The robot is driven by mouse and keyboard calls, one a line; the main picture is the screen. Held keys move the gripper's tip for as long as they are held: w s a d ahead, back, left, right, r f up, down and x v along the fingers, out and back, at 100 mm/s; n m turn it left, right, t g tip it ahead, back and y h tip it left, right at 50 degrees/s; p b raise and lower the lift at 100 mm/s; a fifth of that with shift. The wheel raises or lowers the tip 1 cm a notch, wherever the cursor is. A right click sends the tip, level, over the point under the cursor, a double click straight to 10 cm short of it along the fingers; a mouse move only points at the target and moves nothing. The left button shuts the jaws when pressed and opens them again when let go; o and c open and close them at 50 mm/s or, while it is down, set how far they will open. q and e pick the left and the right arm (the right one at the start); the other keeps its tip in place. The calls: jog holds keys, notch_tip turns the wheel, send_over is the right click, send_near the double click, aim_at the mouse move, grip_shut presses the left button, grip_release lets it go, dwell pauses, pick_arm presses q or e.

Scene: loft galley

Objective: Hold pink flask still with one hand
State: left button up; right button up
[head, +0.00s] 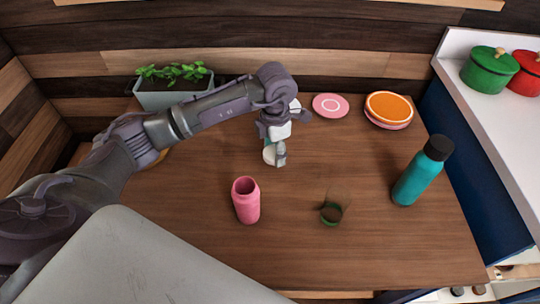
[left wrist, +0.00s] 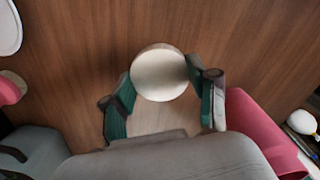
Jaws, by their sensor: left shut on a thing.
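The pink flask (head: 246,205) stands upright and open-topped on the wooden table, near the middle of the head view. A pink body at the lower right of the left wrist view (left wrist: 262,132) looks like its side. My left gripper (head: 274,154) is behind the flask and apart from it. Its green-padded fingers (left wrist: 163,98) are shut on a cream-white round thing (left wrist: 160,72), which shows partly in the head view (head: 268,155). What this thing is, I cannot tell. My right gripper is not in view.
A teal bottle (head: 416,177) with a black cap stands at the right. A small green-based glass or cup (head: 331,214) is right of the flask. A planter (head: 174,96) stands back left.

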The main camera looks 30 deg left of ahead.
aim_at(270, 157)
pick_arm(q)
jog(key=shift+w+a+f, duration=0.35)
jog(key=shift+a+f, duration=0.15)
jog(key=shift+a, duration=0.3)
jog(key=shift+f, duration=0.25)
notch_tip(270, 157, down, 3)
jog(key=shift+f+p, duration=0.1)
jog(key=shift+p, duration=0.25)
jog(key=shift+f, duration=0.25)
jog(key=shift+f+b, duration=0.2)
jog(key=shift+b, duration=0.1)
jog(key=o, duration=1.3)
jog(key=shift+r, duration=0.1)
